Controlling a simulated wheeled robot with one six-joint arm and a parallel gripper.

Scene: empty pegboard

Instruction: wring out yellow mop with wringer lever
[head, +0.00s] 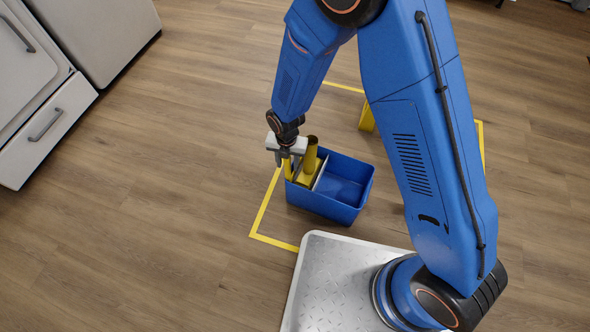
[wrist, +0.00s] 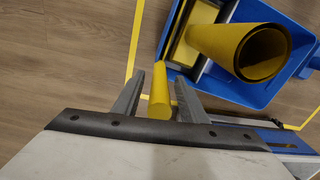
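A blue bucket (head: 349,190) stands on the floor, with a yellow wringer part (wrist: 203,28) in its left side. A thick yellow hollow tube (head: 310,154), which I take for the mop, sticks up from that side; its open dark end faces the camera in the wrist view (wrist: 235,52). A thin yellow lever (wrist: 160,94) rises beside it. My gripper (head: 286,160) is above the bucket's left edge. In the wrist view its two grey fingers (wrist: 158,95) stand on either side of the lever's end, with a small gap showing. The mop's lower end is hidden.
Yellow tape (head: 262,212) marks an area on the wooden floor around the bucket. A yellow upright object (head: 366,117) stands behind the bucket, partly hidden by my arm. White cabinets (head: 45,100) stand at the far left. The floor left of the bucket is clear.

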